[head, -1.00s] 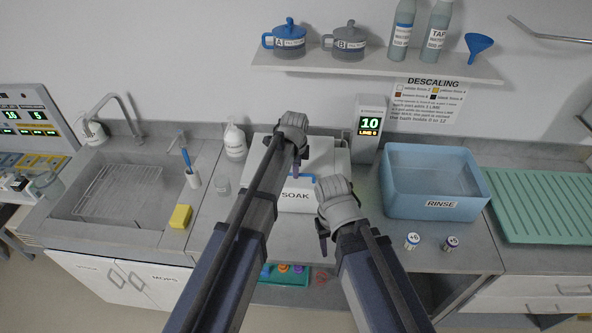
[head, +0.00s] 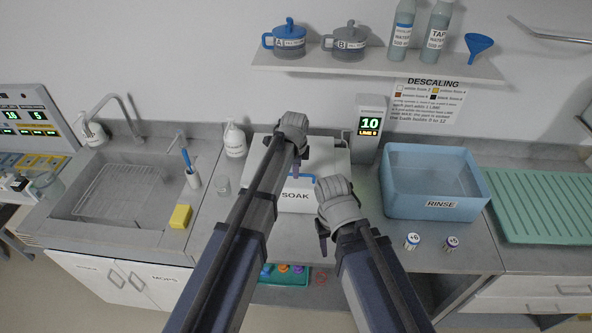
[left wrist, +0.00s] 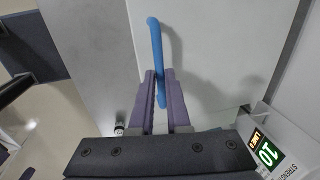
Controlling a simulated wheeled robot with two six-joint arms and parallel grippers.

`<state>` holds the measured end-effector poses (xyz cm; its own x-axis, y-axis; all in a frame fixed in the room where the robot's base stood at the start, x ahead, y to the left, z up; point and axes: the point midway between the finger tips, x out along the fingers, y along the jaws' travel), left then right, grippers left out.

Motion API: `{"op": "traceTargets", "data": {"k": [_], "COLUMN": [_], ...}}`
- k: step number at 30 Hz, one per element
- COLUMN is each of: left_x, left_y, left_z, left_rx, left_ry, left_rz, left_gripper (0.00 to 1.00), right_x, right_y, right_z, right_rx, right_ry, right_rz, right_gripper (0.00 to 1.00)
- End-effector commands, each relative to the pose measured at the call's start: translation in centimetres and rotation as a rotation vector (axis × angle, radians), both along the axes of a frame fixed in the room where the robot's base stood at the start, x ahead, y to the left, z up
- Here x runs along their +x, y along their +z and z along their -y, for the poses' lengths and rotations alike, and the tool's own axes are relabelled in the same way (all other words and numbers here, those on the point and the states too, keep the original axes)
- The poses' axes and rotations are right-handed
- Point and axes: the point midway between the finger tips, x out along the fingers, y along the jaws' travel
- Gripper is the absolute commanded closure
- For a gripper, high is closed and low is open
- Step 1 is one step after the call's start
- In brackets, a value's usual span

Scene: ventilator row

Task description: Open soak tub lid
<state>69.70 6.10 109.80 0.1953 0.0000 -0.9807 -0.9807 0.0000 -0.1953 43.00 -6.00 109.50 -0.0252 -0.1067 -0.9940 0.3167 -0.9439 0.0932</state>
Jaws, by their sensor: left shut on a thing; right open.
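The white soak tub (head: 296,203), labelled SOAK, stands on the counter in the middle of the head view. Its lid (head: 325,160) lies flat on top and looks closed. A blue bar handle (head: 308,178) runs along the lid's front edge; it also shows in the left wrist view (left wrist: 155,45). My left gripper (head: 296,172) reaches over the tub, and its purple fingers are shut on the blue handle. My right gripper (head: 322,245) hangs in front of the tub's right front corner, open and empty. My left arm hides part of the tub's left side.
A display unit reading 10 (head: 369,128) stands close behind the tub on the right. The blue RINSE basin (head: 432,207) is to the right. A soap bottle (head: 235,141) and a yellow sponge (head: 180,216) are to the left. A shelf (head: 375,66) overhangs the back.

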Motion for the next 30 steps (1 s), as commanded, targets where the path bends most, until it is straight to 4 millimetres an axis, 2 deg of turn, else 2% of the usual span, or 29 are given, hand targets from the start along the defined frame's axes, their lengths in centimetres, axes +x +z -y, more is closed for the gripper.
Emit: {"op": "traceTargets", "data": {"k": [11, 17, 23, 30], "left_x": [0.0, 0.2, 0.9, 2.8], "left_y": [0.1, 1.0, 3.1, 6.9], "left_z": [0.0, 0.0, 0.0, 0.0], "left_rx": [0.0, 0.0, 0.0, 0.0], "left_ry": [0.0, 0.0, 0.0, 0.001], "left_rz": [0.0, 0.001, 0.002, 0.005], "left_gripper": [1.0, 1.0, 1.0, 1.0], "right_x": [0.0, 0.0, 0.0, 0.0], "right_y": [0.1, 1.0, 3.0, 6.9], "right_z": [0.0, 0.0, 0.0, 0.0], "right_rx": [0.0, 0.0, 0.001, 0.0], "right_ry": [0.0, -0.001, -0.003, 0.0], "right_rz": [0.0, 0.0, 0.0, -0.002], "right_gripper": [0.5, 0.5, 0.5, 0.5]}}
